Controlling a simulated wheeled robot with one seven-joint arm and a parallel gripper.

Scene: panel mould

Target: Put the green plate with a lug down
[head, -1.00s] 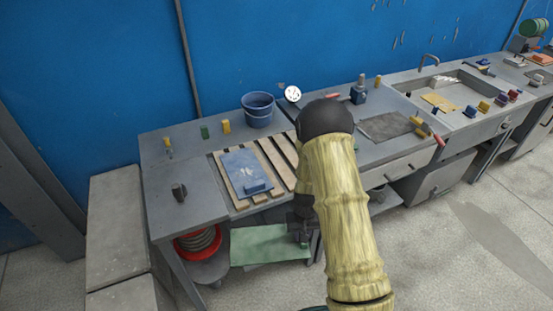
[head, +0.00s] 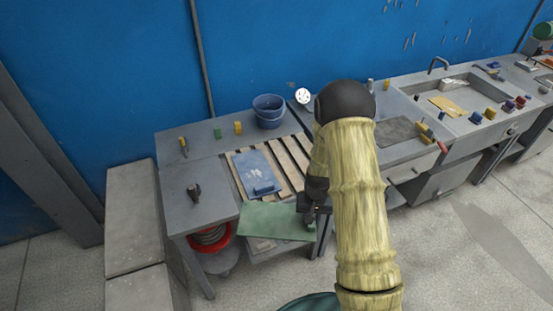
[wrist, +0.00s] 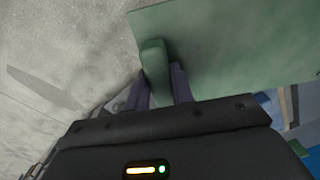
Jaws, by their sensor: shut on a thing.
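The green plate (head: 262,221) is a thin flat sheet, held out in front of the workbench's front edge, near bench-top height. My gripper (head: 309,214) is at the plate's right end in the head view. In the wrist view the plate (wrist: 240,45) fills the upper right, and its raised green lug (wrist: 154,68) stands between my two fingers. My gripper (wrist: 158,90) is shut on the lug. The far side of the plate is out of the wrist view. My arm covers part of the bench in the head view.
A slatted wooden pallet (head: 292,157) lies on the bench (head: 200,200) with a blue plate (head: 256,172) on its left part. The slats to its right are bare. A blue bucket (head: 269,111) stands behind.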

